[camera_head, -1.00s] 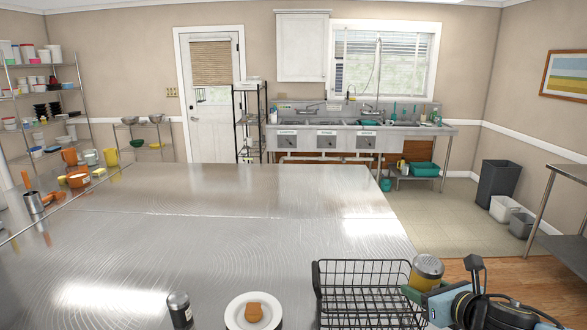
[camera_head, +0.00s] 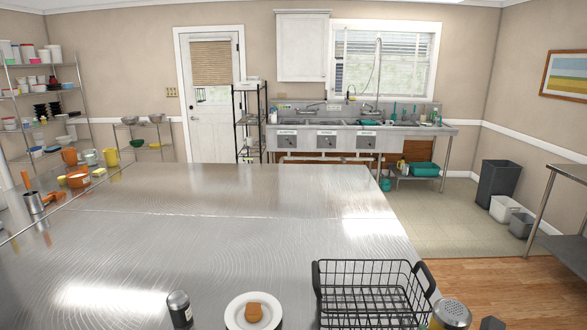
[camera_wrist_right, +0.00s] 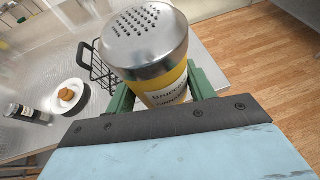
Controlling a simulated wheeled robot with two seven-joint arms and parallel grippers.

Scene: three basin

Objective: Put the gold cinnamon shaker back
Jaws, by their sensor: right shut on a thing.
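The gold cinnamon shaker (camera_head: 449,314) has a perforated silver lid and a yellow body. It shows at the bottom edge of the head view, just right of the basket's front right corner. In the right wrist view the shaker (camera_wrist_right: 150,55) stands between the green fingers of my right gripper (camera_wrist_right: 160,95), which is shut on its body below the lid. In the head view only a dark bit of the right arm shows at the bottom edge. My left gripper is not in view.
A black wire basket (camera_head: 370,287) stands at the counter's right front. Left of it are a white plate (camera_head: 237,318) with a brown item on it and a dark shaker with a silver lid (camera_head: 179,309). The steel counter (camera_head: 220,220) behind them is mostly clear.

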